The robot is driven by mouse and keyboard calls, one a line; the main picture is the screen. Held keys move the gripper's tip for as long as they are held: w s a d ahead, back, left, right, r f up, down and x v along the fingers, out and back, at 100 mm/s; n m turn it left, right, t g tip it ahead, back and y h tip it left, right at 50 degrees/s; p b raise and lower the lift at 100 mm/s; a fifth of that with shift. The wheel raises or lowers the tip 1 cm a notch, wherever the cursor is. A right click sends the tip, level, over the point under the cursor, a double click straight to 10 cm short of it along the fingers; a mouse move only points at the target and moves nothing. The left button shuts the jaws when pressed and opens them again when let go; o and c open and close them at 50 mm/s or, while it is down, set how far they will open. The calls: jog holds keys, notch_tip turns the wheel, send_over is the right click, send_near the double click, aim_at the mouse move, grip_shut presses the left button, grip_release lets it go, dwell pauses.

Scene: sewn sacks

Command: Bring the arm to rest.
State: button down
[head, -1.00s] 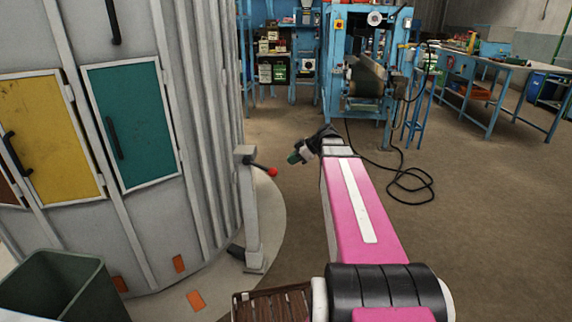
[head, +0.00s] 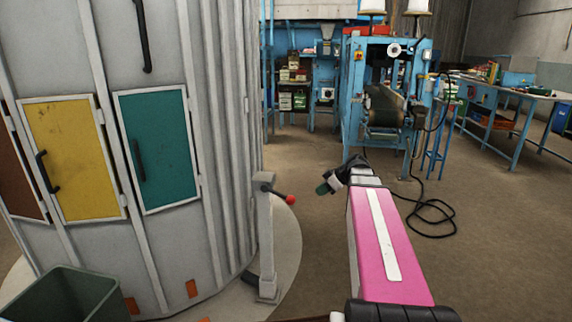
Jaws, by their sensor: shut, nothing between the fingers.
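My gripper (head: 323,189) is at the far end of my pink arm, near the middle of the head view. It is small here, with a dark wrist, a pale band and a green tip pointing left. It is shut, and I see nothing held in it. It appears just right of a red-knobbed lever (head: 291,199) on a grey post (head: 266,240), with a gap between them in the picture. The arm stretches forward from the bottom edge.
A grey ribbed drum (head: 228,120) with yellow (head: 72,160) and teal (head: 158,150) doors fills the left. A dark green bin (head: 75,295) stands before it. A blue machine (head: 385,100) and workbench (head: 500,100) stand behind. A black cable (head: 430,225) lies on open floor at right.

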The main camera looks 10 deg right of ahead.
jog(key=s+a+f+m+g+h, duration=0.1)
jog(key=s+a+f+m+h, duration=0.2)
jog(key=s+f+m, duration=0.3)
jog(key=s+a+f+m+g+h, duration=0.2)
jog(key=s+a+f+m+h, duration=0.2)
jog(key=s+f, duration=0.4)
notch_tip(320, 180, down, 7)
jog(key=m+h, duration=0.1)
jog(key=m, duration=0.1)
jog(key=shift+a+m+g, duration=0.25)
jog(key=shift+m+g, duration=0.05)
jog(key=shift+m, duration=0.1)
